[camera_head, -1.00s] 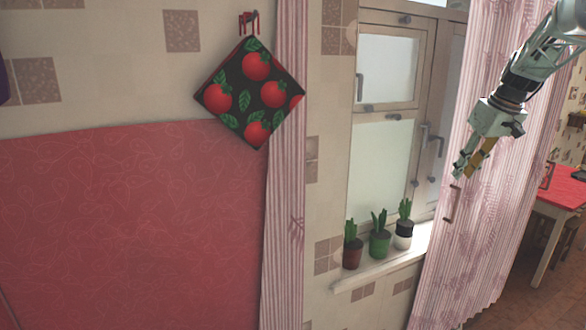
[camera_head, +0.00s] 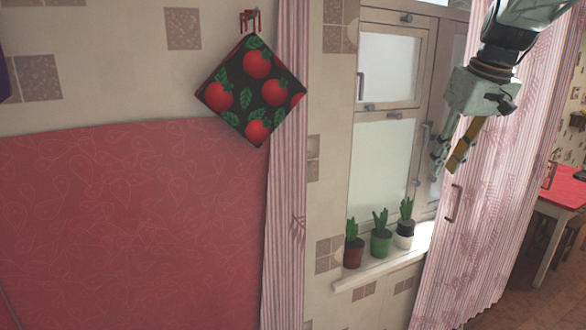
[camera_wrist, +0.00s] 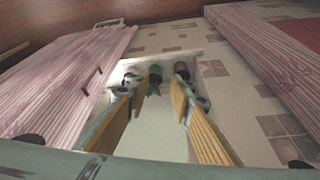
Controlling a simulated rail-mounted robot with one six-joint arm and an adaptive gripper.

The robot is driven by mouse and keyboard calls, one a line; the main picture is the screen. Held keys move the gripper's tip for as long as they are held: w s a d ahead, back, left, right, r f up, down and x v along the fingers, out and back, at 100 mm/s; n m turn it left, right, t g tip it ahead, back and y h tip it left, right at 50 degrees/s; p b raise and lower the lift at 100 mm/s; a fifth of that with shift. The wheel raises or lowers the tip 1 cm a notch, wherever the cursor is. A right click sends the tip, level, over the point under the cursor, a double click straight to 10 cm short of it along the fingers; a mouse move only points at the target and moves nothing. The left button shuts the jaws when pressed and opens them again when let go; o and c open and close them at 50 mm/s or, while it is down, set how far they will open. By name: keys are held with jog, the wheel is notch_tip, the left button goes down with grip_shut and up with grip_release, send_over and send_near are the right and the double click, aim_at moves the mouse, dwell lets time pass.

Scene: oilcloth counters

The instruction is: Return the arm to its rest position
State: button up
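My gripper (camera_head: 448,162) hangs from my arm at the upper right of the head view, in front of the window and the striped curtain. Its fingers point down and slightly left. In the wrist view my gripper (camera_wrist: 160,98) shows two yellow-padded fingers spread apart with nothing between them. Past the fingertips, the potted plants on the windowsill show in the distance.
A window (camera_head: 384,155) has a sill (camera_head: 362,277) with a brown pot (camera_head: 353,254), a green pot (camera_head: 381,244) and a black-and-white pot (camera_head: 404,236). A pink curtain (camera_head: 470,235) hangs at right. A tomato-print potholder (camera_head: 246,93) hangs on the wall. A red table (camera_head: 565,187) stands far right.

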jog(key=s+a+r, duration=0.1)
jog(key=s+a, duration=0.7)
jog(key=s, duration=0.4)
jog(key=s+a+f, duration=0.3)
jog(key=s, duration=0.8)
jog(key=s+a+f+m, duration=0.1)
jog(key=s+a+f, duration=0.2)
jog(key=s, duration=0.8)
jog(key=s+a+f, duration=0.3)
jog(key=s+a, duration=0.1)
jog(key=s, duration=0.7)
jog(key=shift+f+m+h+b, duration=0.25)
jog(key=shift+m+h+b, duration=0.05)
jog(key=shift+b, duration=0.15)
jog(key=shift+w+r, duration=0.1)
notch_tip(320, 180, up, 23)
jog(key=p, duration=2.2)
jog(key=shift+f+p, duration=0.2)
jog(key=shift+p, duration=0.2)
